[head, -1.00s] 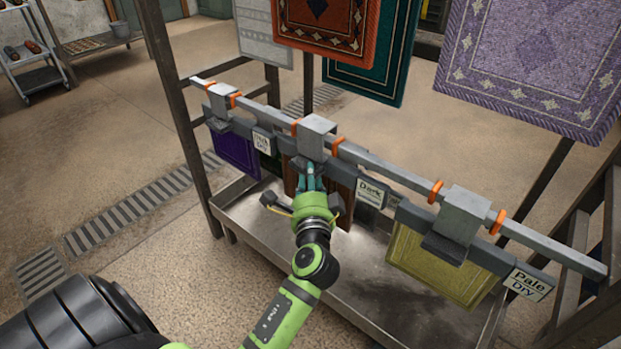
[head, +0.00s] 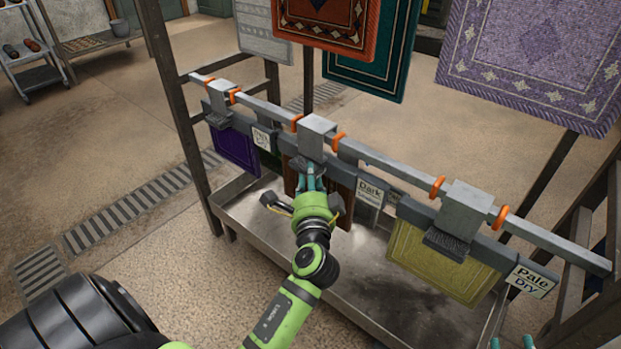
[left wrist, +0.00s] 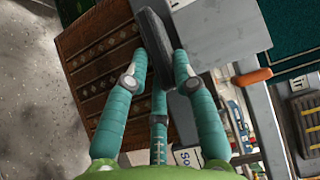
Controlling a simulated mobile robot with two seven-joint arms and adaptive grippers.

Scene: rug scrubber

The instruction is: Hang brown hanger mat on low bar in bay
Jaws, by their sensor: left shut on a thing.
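My left gripper (head: 311,182) is shut on the dark grey grip (left wrist: 155,45) of the brown mat's hanger. The hanger's grey hook (head: 317,125) appears over the low bar (head: 385,164), between two orange rings. The brown mat (head: 342,192) hangs below, partly hidden behind my gripper. In the left wrist view the patterned brown mat (left wrist: 98,65) is at the left, and the hook (left wrist: 222,35) is at upper right. Only two teal fingertips of my right gripper (head: 511,343) show at the bottom right edge; its opening cannot be told.
A purple mat (head: 233,150) hangs left of the brown one and a yellow-green mat (head: 438,262) hangs to the right, beside a "Pale Dry" label (head: 531,279). A metal tray (head: 350,270) lies beneath. Larger rugs (head: 535,55) hang above and behind.

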